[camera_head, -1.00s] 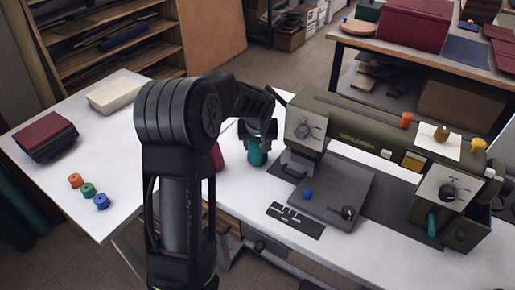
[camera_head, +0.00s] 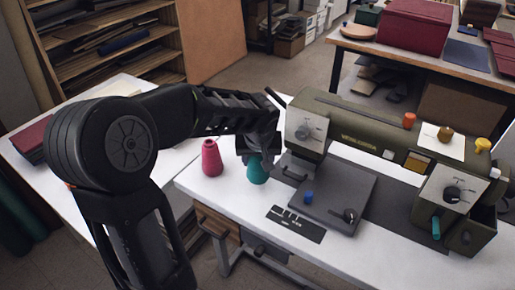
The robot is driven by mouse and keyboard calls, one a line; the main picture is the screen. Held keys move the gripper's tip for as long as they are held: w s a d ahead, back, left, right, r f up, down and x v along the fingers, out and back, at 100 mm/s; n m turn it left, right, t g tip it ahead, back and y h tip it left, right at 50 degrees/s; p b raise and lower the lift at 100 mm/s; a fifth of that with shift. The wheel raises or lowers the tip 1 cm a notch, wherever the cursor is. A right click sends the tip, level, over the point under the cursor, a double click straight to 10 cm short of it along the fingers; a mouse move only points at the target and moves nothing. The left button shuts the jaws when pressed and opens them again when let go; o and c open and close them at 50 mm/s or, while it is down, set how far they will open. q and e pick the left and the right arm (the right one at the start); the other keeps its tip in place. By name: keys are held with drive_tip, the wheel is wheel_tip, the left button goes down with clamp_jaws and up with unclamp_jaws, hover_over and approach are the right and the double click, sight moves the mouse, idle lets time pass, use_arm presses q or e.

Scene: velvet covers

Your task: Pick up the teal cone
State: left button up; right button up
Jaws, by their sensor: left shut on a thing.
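The teal cone (camera_head: 257,172) is on the white table, left of the green machine. My left gripper (camera_head: 257,155) comes down over it from above and is shut on its upper part, which the gripper hides. The cone looks upright; I cannot tell whether its base touches the table. My right gripper is not in view.
A crimson cone (camera_head: 212,158) stands close on the left of the teal one. The green machine (camera_head: 375,135) with its grey plate (camera_head: 325,200) is close on the right. A dark slotted card (camera_head: 295,223) lies in front. White tabletop (camera_head: 228,205) is free at the front left.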

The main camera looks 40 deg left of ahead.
use_arm(q)
drive_tip(key=s+d, duration=0.2)
drive_tip(key=s, duration=0.1)
drive_tip(key=s+d+b, duration=0.1)
drive_tip(key=s+d, duration=0.2)
drive_tip(key=shift+s+d, duration=0.35)
idle(0.4)
